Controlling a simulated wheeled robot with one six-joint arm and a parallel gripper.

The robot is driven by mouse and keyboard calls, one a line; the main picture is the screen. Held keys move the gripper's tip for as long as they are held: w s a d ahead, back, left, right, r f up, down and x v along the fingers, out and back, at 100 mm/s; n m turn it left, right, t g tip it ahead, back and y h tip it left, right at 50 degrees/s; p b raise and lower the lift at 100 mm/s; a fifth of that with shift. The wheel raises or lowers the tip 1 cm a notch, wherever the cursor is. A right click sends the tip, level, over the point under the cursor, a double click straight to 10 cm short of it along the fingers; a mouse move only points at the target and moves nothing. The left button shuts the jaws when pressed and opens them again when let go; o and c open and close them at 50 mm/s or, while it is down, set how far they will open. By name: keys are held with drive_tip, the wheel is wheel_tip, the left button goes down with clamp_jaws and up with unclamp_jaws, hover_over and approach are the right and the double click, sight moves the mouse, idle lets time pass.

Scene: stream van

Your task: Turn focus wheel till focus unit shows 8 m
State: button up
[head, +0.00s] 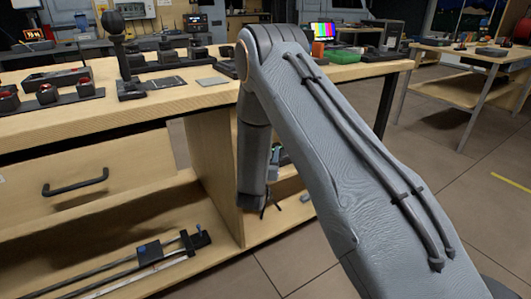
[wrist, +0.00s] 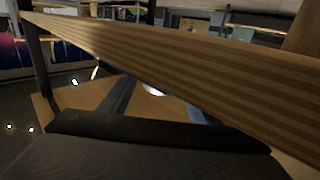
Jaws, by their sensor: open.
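I cannot single out the focus wheel or the focus unit for sure. Another small lit display (head: 195,22) stands farther back. A black upright stick with a round knob (head: 115,50) stands on the bench top. My gripper (head: 264,207) hangs low in front of the bench, below its top and by the open shelf. It is open and touches none of the bench-top units. Its fingers are small and partly hidden in the head view.
The wooden workbench (head: 165,103) has a drawer with a black handle (head: 75,183) and a lower shelf with a rail (head: 120,268). Black boxes with red buttons (head: 48,94) sit at left. A second table (head: 470,52) stands right, with open floor between. A wooden edge (wrist: 190,75) crosses the wrist view.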

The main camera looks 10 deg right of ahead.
wheel_tip(320, 180, up, 10)
drive_tip(key=shift+f+p, duration=0.1)
drive_tip(key=shift+p, duration=0.95)
